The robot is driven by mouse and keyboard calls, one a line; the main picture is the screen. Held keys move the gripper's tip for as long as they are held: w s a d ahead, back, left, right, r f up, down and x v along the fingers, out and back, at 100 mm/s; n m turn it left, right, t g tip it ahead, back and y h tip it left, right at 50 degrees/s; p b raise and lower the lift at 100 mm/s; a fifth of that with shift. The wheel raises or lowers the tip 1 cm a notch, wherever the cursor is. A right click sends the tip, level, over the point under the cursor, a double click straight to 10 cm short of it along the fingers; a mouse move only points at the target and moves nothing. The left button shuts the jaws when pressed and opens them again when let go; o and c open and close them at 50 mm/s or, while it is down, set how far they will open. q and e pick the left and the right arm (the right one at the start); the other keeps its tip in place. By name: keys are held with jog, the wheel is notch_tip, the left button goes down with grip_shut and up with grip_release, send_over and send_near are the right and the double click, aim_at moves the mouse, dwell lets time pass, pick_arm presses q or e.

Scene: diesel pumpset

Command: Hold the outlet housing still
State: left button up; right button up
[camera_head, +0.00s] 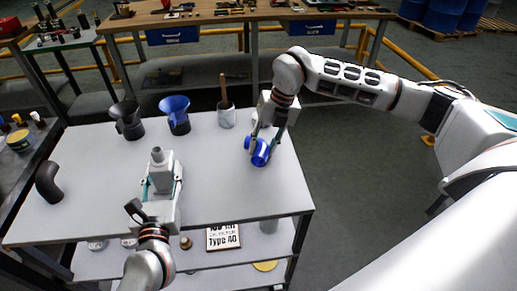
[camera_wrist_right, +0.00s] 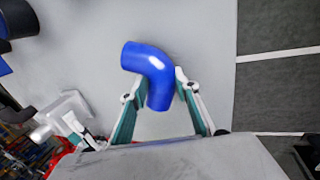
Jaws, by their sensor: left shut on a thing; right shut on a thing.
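A pale grey housing with a short round neck (camera_head: 158,157), which I take to be the outlet housing, stands at the middle of the grey table (camera_head: 95,160). My left gripper (camera_head: 163,182) is shut on it from the near side and hides its lower part. It also shows at the left of the right wrist view (camera_wrist_right: 62,113). My right gripper (camera_head: 261,146) is shut on a blue elbow pipe (camera_head: 260,157) near the table's right edge. In the right wrist view the fingers (camera_wrist_right: 157,90) lie on both sides of the bent blue elbow (camera_wrist_right: 150,65).
Along the table's back stand a dark funnel (camera_head: 127,121), a blue funnel (camera_head: 175,114) and a white pot with a wooden handle in it (camera_head: 226,116). A dark elbow (camera_head: 48,182) lies at the left. The tabletop between the housing and the blue elbow is clear.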

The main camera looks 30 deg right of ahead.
aim_at(262, 146)
jog(key=shift+r, duration=0.1)
notch_tip(262, 146, up, 9)
jog(key=shift+f, duration=0.1)
jog(key=shift+w+a+r, duration=0.15)
jog(key=shift+a+r, duration=0.15)
jog(key=w+a+n+t+y, duration=0.1)
jog(key=w+a+n+t, duration=0.15)
jog(key=a+n, duration=0.4)
jog(key=w+a+n+t, duration=0.25)
jog(key=a+n, duration=0.25)
jog(key=a, duration=0.3)
jog(key=s+a+r+n+t+y, duration=0.3)
jog(key=a+r+n+y, duration=0.5)
jog(key=a+r+y, duration=0.2)
jog(key=shift+s+a+r, duration=0.15)
jog(key=shift+a+r, duration=0.05)
jog(key=shift+a, duration=0.6)
